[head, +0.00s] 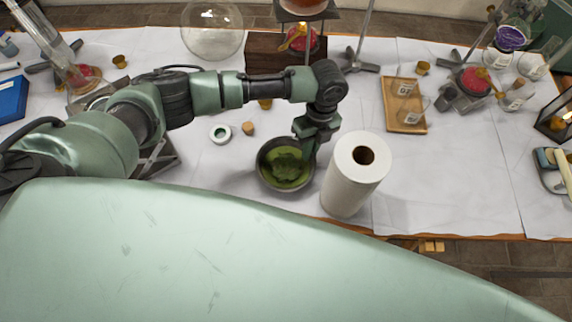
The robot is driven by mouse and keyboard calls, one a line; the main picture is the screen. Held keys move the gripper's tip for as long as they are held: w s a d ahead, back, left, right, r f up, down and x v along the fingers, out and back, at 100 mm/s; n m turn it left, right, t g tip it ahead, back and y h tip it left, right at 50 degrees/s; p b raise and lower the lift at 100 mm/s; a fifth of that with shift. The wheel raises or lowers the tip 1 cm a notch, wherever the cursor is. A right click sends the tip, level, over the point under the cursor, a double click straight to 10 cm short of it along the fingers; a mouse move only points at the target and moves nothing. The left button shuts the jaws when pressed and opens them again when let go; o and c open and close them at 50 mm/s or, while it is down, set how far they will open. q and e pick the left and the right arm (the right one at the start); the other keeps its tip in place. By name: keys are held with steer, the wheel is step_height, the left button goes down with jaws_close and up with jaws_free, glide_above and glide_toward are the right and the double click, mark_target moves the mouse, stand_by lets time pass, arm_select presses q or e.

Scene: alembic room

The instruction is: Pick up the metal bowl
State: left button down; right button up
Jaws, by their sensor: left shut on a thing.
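The metal bowl (263,178) is in the middle of the head view, near the front of the white-covered table, with green contents inside. My left arm comes in from the left and bends down over the table. My left gripper (308,152) is at the bowl's right rim and shut on it. The fingertips are partly hidden against the rim, and I cannot tell if the bowl is clear of the table. My right gripper is not in view.
A paper towel roll (350,185) stands upright close to the right of the bowl. A small white jar (220,133) and a cork (248,129) lie behind left. A wooden tray (404,128) with glass vessels is at right. The tablecloth (460,185) is bare at front right.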

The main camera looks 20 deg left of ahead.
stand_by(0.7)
arm_select(q)
steer(key=shift+r, duration=0.15)
steer(key=shift+r, duration=0.25)
step_height(320, 180, up, 19)
steer(key=b, duration=0.2)
steer(key=shift+r, duration=0.15)
